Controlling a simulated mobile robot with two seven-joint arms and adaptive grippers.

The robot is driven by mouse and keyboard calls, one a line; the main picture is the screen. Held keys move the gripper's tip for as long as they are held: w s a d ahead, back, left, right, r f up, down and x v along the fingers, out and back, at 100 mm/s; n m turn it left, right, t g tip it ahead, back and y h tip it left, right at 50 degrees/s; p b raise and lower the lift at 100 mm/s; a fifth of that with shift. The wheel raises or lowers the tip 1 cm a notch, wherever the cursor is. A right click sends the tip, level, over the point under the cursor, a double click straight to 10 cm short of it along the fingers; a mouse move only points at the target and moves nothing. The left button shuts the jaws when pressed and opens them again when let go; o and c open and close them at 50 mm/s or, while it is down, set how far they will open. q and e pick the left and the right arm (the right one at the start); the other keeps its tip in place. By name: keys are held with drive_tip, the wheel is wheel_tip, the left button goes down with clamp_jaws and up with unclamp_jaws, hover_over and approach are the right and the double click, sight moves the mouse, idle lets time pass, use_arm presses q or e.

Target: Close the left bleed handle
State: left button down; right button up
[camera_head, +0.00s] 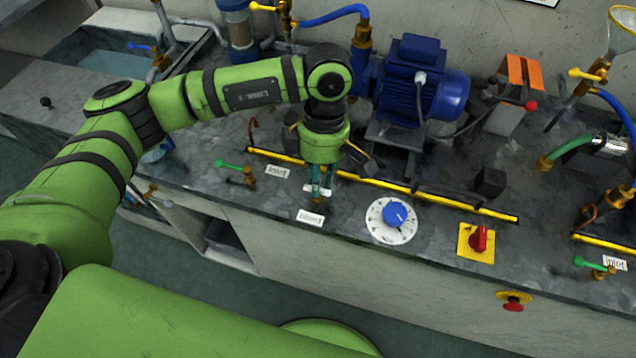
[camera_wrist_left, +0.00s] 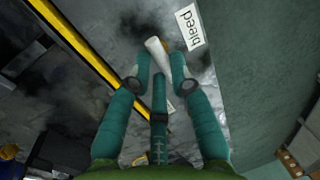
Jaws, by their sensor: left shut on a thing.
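The left bleed handle is a small white lever (camera_wrist_left: 156,54) beside the label reading "bleed" (camera_wrist_left: 189,26). In the head view that label (camera_head: 310,217) lies on the counter near its front edge, with a small brass valve body (camera_head: 318,202) just behind it. My left gripper (camera_head: 320,190) points down over this valve. In the left wrist view my left gripper (camera_wrist_left: 159,80) has its two fingers on either side of the white lever and is shut on it. The fingers hide part of the lever. My right gripper is not in view.
A green inlet handle (camera_head: 230,165) stands to the left. A blue-knobbed dial (camera_head: 395,214) and a red switch on a yellow plate (camera_head: 479,240) are to the right. A yellow strip (camera_head: 400,186) runs behind, before the blue motor (camera_head: 420,85).

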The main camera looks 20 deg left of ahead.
use_arm(q)
drive_tip(key=shift+m, duration=0.3)
drive_tip(key=c, duration=1.1)
unclamp_jaws()
drive_tip(key=r, duration=0.4)
drive_tip(key=w+r, duration=0.1)
drive_tip(key=r, duration=0.3)
drive_tip(key=w+r, duration=0.1)
drive_tip(key=r, duration=0.3)
drive_tip(key=shift+w+d, duration=0.15)
drive_tip(key=shift+f, duration=0.1)
